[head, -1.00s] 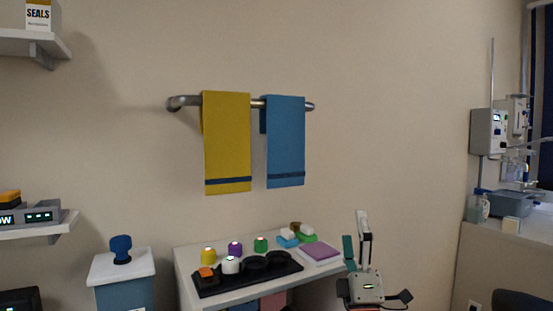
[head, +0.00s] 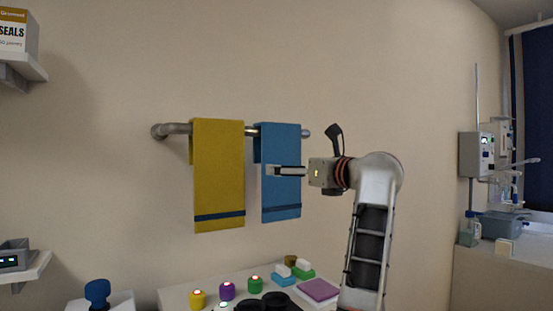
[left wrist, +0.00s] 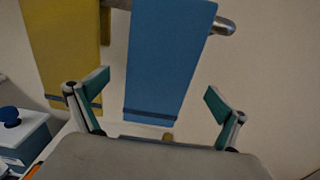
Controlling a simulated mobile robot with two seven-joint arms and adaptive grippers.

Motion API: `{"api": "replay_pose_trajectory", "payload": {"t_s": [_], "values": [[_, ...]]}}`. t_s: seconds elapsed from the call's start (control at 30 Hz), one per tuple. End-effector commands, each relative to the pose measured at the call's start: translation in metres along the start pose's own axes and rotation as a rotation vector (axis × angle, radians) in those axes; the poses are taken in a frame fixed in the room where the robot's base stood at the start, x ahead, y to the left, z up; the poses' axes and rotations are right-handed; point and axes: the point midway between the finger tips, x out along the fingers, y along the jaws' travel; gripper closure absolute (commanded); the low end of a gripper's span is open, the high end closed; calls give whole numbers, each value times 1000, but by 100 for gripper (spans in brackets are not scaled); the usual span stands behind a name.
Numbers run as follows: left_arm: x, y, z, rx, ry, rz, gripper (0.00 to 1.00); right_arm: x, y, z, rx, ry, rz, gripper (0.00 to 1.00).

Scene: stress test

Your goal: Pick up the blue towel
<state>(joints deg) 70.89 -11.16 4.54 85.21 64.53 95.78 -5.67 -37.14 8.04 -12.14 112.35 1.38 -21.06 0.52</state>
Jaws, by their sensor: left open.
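The blue towel (head: 281,198) hangs from a metal wall bar (head: 174,129), to the right of a yellow towel (head: 218,176). My left gripper (head: 284,171) is in front of the blue towel and covers part of its middle. It is open. In the left wrist view the blue towel (left wrist: 166,62) appears between the two spread fingers of the gripper (left wrist: 155,88), with its lower hem in sight. I cannot tell how deep the fingers reach or whether they touch the cloth. My right gripper is in neither view.
Below the bar is a white stand with coloured knobs (head: 227,291) and a purple pad (head: 318,289). A blue knob (head: 97,292) is at the lower left. Shelves are at far left, a bench with equipment (head: 497,224) at right. The wall right of the towels is bare.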

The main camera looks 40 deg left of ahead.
Motion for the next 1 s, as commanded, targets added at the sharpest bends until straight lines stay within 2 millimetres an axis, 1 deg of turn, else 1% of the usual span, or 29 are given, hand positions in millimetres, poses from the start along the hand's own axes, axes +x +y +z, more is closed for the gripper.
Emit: {"api": "replay_pose_trajectory", "payload": {"t_s": [0.13, 0.3, 0.4, 0.5, 0.7, 0.73, 0.83, 0.87, 1.0], "values": [[16, 0, 2, 1, -2, 4, 0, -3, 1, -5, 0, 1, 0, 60], [41, -1, 3, 2, -2, 4, 0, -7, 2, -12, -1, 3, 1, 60], [52, -1, 2, 2, -2, 4, 0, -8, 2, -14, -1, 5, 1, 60], [56, -2, 1, 2, -2, 2, 0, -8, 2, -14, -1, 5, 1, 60], [56, -2, 0, 2, -2, 2, 0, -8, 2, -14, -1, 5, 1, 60], [56, -2, 0, 2, -2, 2, 5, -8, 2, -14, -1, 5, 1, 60], [56, -2, 0, 2, -2, 2, 31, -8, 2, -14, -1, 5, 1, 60], [56, -2, 1, 2, -2, 2, 35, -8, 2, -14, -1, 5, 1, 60], [56, -2, 1, 1, -3, 2, 35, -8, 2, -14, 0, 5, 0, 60]]}}
